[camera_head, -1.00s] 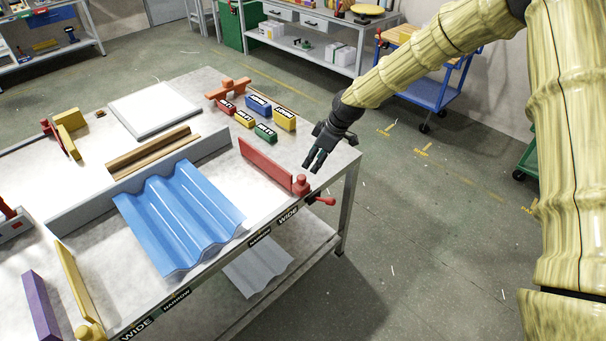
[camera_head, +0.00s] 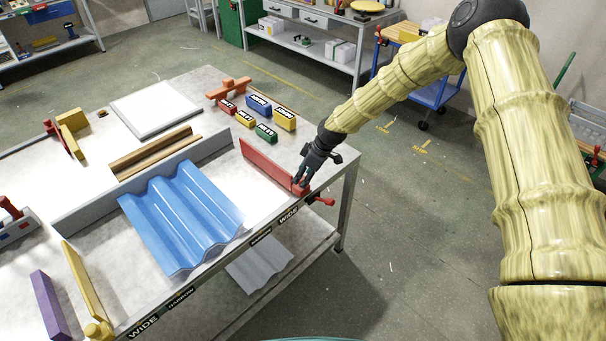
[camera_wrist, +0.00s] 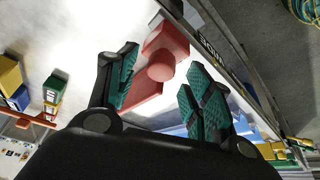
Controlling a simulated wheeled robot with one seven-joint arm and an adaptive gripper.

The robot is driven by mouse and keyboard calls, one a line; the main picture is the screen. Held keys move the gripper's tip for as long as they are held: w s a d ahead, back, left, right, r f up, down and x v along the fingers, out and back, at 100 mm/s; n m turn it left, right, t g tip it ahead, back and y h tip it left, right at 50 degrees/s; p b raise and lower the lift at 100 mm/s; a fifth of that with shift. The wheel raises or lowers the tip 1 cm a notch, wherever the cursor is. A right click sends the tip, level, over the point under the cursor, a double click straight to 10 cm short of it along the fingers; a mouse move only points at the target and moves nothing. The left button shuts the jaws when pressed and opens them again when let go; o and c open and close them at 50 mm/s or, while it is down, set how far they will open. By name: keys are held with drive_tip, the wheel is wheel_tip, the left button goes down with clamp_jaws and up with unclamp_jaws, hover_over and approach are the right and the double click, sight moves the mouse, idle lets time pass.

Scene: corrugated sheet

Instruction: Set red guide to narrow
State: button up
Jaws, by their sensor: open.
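The red guide (camera_head: 268,165) is a long upright bar on the table's right side, with a red knob at its front end near the WIDE label (camera_head: 288,215). The NARROW label (camera_head: 261,236) is left of it on the front edge. My gripper (camera_head: 299,180) is at the knob end of the guide and partly hides it. In the wrist view the round red knob (camera_wrist: 161,67) shows between the spread, teal-padded fingers of my gripper (camera_wrist: 160,92). The gripper is open. I cannot tell whether a finger touches the knob.
A blue corrugated sheet (camera_head: 182,218) lies left of the red guide, before a grey rail (camera_head: 90,205). A yellow guide (camera_head: 83,285) stands at the front left. Several small labelled blocks (camera_head: 257,105) sit behind the red guide.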

drive_tip(key=shift+w+a+f, duration=0.1)
drive_tip(key=shift+a+f, duration=0.15)
drive_tip(key=shift+f, duration=0.4)
drive_tip(key=shift+c, duration=0.4)
clamp_jaws()
